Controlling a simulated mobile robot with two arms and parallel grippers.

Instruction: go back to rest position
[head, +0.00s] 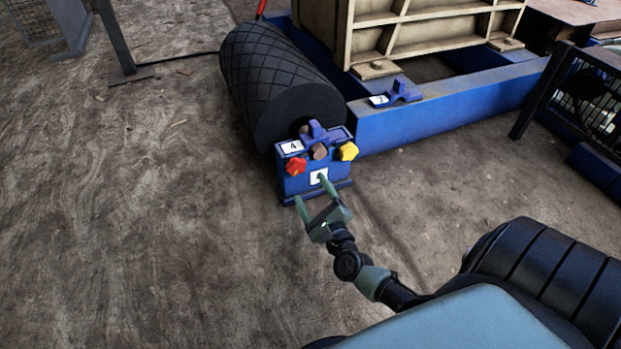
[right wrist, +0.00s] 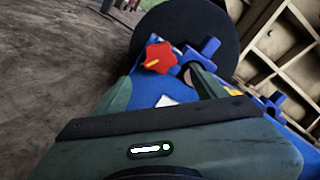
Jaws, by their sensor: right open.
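My right gripper (head: 311,188) is open and empty. In the head view it is in front of the lower part of a blue box (head: 293,184) with a white label "4". The box carries a red star knob (head: 296,166), a yellow knob (head: 348,151) and a blue handle (head: 314,131) on top. In the right wrist view the spread fingers (right wrist: 163,85) show, with the red knob (right wrist: 160,57) and blue handle (right wrist: 201,51) beyond them. Whether the fingers touch the box cannot be told. My left gripper is not in view.
A black ribbed roller (head: 265,75) stands behind the box. A blue beam (head: 450,108) with another blue handle (head: 402,91) runs to the right, under a beige ribbed machine body (head: 410,30). A black mesh guard (head: 585,95) is at the right.

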